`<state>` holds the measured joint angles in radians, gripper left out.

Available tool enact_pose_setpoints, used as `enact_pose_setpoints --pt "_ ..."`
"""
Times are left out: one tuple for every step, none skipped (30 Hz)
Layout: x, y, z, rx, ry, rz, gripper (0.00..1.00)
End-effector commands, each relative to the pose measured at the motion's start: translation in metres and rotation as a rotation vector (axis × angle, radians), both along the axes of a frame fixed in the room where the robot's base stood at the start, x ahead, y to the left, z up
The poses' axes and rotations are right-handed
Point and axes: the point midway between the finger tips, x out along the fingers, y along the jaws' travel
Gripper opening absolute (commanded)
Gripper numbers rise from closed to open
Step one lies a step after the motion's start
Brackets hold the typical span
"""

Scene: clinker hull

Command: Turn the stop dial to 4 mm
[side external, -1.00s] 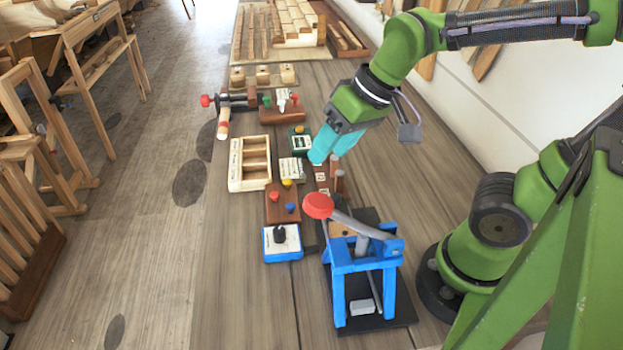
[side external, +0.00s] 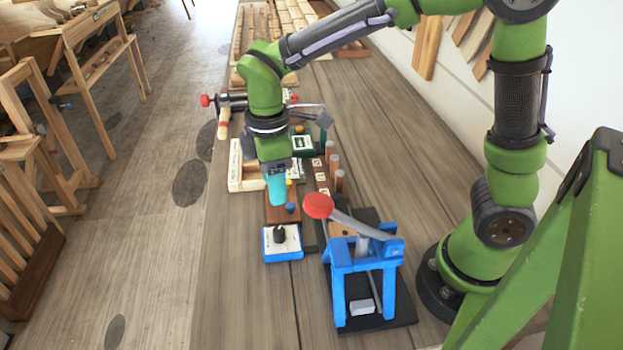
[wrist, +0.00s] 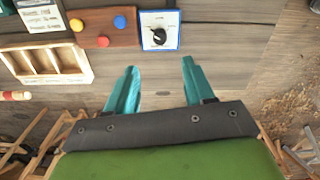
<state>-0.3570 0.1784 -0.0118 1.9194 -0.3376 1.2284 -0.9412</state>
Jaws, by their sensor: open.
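The stop dial is a black knob (side external: 279,233) on a white-faced box with blue edges (side external: 284,256), at the near end of the row of fixtures. In the wrist view the black knob (wrist: 158,37) sits on its white plate (wrist: 146,22), ahead of the fingers and between their lines. The scale marks around it are too small to read. My gripper (side external: 277,198) has teal fingers and is above the brown button board, just behind the dial box.
A blue lever press (side external: 362,265) with a red ball handle (side external: 318,205) stands right of the dial box. The brown board (wrist: 103,28) carries yellow, red and blue buttons. A wooden compartment tray (wrist: 50,64) lies left of it. Bench left of the dial box is bare.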

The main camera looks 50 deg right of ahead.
Motion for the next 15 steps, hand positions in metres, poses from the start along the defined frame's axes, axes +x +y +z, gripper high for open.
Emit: enact_pose_setpoints --pt "-0.002 0.000 -0.013 -0.001 0.007 -0.001 0.53" --pt "-0.001 0.000 -0.020 -0.002 0.006 -0.001 0.53" --pt "-0.001 0.000 -0.029 -0.002 0.006 -0.002 0.53" --pt "-0.001 0.000 -0.036 -0.001 0.007 -0.003 0.53" --pt "-0.001 -0.001 -0.042 -0.001 0.005 -0.002 0.53" --pt "-0.001 -0.001 -0.051 -0.002 0.006 -0.001 0.53" --pt "-0.001 0.000 -0.058 -0.001 0.006 -0.002 0.53" --pt "-0.001 -0.001 -0.064 -0.002 0.006 -0.003 0.53" --pt "-0.001 0.000 -0.072 -0.001 0.005 -0.003 0.53" --pt "-0.001 0.000 -0.078 -0.001 0.006 -0.002 0.53" --pt "-0.001 0.000 -0.084 -0.001 0.006 -0.002 0.53" --pt "-0.001 0.000 -0.091 -0.001 0.004 -0.001 0.53" --pt "-0.001 0.000 -0.096 -0.001 0.005 -0.003 0.53" --pt "-0.001 0.000 -0.100 0.000 0.004 -0.003 0.53" --pt "-0.001 0.000 -0.106 0.000 0.003 -0.003 0.53"
